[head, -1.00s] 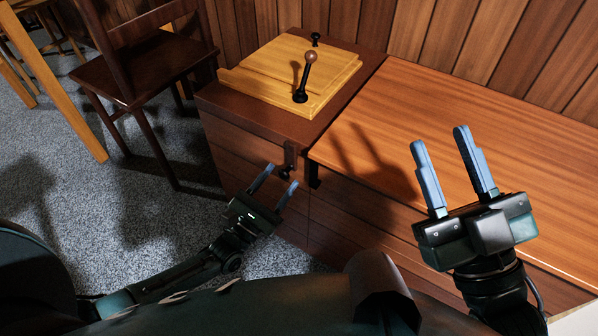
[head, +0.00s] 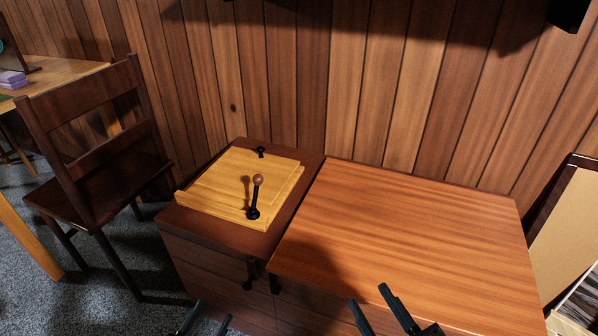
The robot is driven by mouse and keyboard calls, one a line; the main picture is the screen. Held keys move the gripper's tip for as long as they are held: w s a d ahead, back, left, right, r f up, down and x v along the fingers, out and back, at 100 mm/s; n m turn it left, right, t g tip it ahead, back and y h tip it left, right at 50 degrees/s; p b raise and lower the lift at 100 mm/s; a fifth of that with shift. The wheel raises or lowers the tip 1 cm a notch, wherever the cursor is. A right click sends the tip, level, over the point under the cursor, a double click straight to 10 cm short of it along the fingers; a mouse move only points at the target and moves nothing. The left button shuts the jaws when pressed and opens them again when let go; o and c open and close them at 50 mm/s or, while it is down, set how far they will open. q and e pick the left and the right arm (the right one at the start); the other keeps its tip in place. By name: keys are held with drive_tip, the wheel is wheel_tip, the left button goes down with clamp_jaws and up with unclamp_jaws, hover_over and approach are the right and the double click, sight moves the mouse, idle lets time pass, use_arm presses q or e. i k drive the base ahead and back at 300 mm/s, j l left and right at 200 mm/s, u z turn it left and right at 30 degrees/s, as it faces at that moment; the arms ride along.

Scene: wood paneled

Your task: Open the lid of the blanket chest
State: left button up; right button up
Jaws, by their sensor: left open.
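The blanket chest (head: 320,305) appears to be the long wooden box against the wall, with a flat reddish-orange wood lid (head: 410,235). The lid lies flat and shut. A small dark fitting shows under its front left corner. My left gripper (head: 213,314) is at the bottom edge of the head view, open and empty, in front of the brown cabinet. My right gripper (head: 369,297) is at the bottom, its two fingers apart and empty, in front of the lid's front edge in the picture. Whether it touches the lid cannot be told. Most of both grippers is cut off.
A dark brown cabinet (head: 205,265) adjoins the chest on the left, with a black knob (head: 250,274) on its front. A yellow board (head: 222,188) with an upright lever (head: 255,198) lies on top. A dark chair (head: 100,175) stands left. A framed board (head: 570,230) leans at right.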

sight(457, 259)
drive_tip(key=k+l, duration=0.65)
drive_tip(key=k, duration=0.25)
